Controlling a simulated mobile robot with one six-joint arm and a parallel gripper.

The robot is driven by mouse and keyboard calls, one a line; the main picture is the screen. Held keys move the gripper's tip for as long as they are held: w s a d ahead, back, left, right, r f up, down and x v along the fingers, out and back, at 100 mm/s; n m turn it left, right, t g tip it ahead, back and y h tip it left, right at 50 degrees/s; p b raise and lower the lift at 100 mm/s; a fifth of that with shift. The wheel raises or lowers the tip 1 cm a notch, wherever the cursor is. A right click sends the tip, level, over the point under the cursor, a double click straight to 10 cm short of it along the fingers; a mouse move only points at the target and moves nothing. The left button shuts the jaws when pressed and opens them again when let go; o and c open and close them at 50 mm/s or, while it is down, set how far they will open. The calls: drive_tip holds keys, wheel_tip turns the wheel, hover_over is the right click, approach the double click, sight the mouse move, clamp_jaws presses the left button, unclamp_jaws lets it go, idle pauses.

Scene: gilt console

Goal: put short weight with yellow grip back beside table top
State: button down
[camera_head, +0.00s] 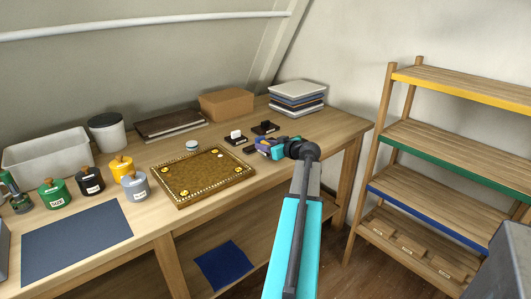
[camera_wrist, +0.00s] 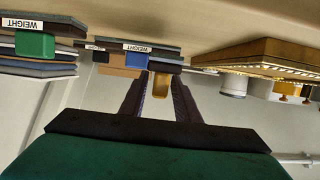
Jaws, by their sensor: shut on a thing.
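My gripper (camera_wrist: 160,88) is shut on a yellow grip (camera_wrist: 160,82), which shows between its two dark fingers in the wrist view. The base of that weight cannot be told apart clearly there. In the head view my gripper (camera_head: 267,148) is low over the bench, to the right of the table top (camera_head: 205,177). The table top is a brown panel with a dotted light border and yellow pieces at its corners. In the upside-down wrist view its edge (camera_wrist: 262,62) is at the right, apart from my fingers.
Close to my gripper stand weights with a white grip (camera_head: 236,134), a black grip (camera_head: 265,127), a blue grip (camera_wrist: 137,58) and a green grip (camera_wrist: 35,45). A stack of trays (camera_head: 298,96) and a brown box (camera_head: 226,103) are behind. Several lidded jars are left.

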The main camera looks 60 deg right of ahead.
drive_tip(key=shift+f, duration=1.5)
drive_tip(key=shift+f, duration=0.1)
drive_tip(key=c, duration=1.3)
unclamp_jaws()
drive_tip(key=shift+c, duration=0.2)
drive_tip(key=shift+s, duration=0.1)
drive_tip(key=b+v, duration=0.1)
drive_tip(key=v, duration=1.1)
